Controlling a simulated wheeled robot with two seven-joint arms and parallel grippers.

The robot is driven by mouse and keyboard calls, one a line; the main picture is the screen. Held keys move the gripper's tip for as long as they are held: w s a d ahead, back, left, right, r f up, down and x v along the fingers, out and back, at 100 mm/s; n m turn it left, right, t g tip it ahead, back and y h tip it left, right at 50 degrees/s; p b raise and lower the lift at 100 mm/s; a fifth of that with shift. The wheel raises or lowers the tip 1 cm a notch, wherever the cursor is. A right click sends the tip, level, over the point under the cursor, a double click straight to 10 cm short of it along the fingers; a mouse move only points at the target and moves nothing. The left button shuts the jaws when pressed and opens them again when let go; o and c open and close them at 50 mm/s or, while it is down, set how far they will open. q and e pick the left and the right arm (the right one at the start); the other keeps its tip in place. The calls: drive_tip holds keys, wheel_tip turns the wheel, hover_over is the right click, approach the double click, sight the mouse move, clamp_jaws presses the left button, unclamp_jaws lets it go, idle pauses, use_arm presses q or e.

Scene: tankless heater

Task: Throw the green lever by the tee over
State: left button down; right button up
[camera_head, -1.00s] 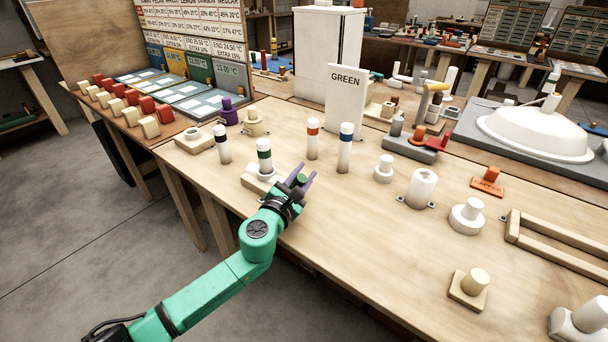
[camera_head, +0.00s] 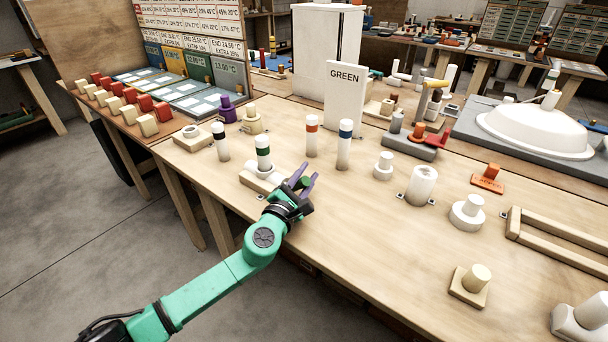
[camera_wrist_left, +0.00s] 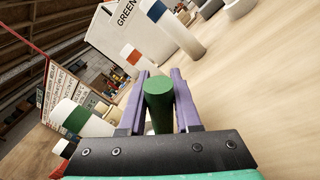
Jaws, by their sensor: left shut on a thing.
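The green lever (camera_wrist_left: 159,102) stands as a dark green rounded grip between the two purple fingers of my left gripper (camera_wrist_left: 159,95). In the head view, my left gripper (camera_head: 304,182) is shut on this green grip (camera_head: 305,183) near the front edge of the table. A white tee-like fitting (camera_head: 265,171) on a wooden block is just left of the fingers. A white post with a green band (camera_head: 263,153) rises from it and also shows in the left wrist view (camera_wrist_left: 88,120). The lever's lower part is hidden by the gripper.
A white post with a red band (camera_head: 312,138) and one with a blue band (camera_head: 345,145) stand behind my gripper. A white board reading GREEN (camera_head: 345,98) is farther back.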

use_arm(q)
drive_tip(key=c, duration=0.6)
unclamp_jaws()
drive_tip(key=shift+s, duration=0.1)
